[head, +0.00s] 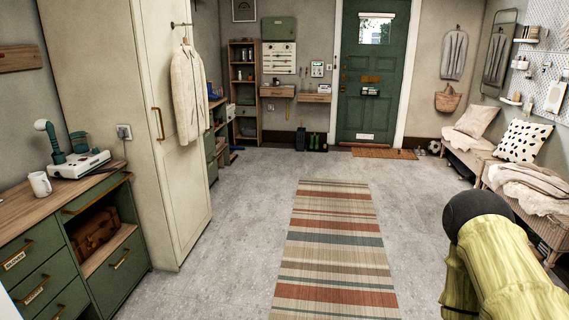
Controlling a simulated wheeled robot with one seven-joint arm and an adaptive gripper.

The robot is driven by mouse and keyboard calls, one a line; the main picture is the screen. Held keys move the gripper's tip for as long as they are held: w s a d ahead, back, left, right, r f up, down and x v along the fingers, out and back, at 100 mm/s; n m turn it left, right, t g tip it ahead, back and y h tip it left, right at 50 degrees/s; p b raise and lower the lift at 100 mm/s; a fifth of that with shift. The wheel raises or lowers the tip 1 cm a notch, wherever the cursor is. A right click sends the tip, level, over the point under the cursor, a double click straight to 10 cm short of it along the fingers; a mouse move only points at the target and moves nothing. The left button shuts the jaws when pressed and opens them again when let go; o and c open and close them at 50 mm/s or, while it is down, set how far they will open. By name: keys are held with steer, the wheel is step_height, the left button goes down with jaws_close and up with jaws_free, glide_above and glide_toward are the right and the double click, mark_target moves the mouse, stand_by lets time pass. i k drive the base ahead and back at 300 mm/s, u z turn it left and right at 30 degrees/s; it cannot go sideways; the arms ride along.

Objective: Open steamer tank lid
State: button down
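A garment steamer with a white base (88,167) sits on the wooden top of the green cabinet at the far left. A dark green upright part with a pale rounded head (41,125) rises from its left side. A dark teal block (79,142), which looks like the tank, stands at its back. The steamer is small here, and I cannot make out the lid or its state. Part of my arm, in a yellow-green cover with a black rounded end, shows at the bottom right, far from the steamer. My gripper is not in view.
A white mug (40,184) stands left of the steamer, near the front of the cabinet top (60,205). A tall cream wardrobe (165,205) stands just right of the cabinet. A striped rug (335,250) lies on clear floor. Cushioned benches (470,152) line the right wall.

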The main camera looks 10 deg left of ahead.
mark_target(69, 167)
steer(key=u, duration=0.3)
steer(key=i, duration=1.65)
steer(key=u, duration=1.45)
steer(key=i, duration=1.3)
steer(key=u, duration=0.7)
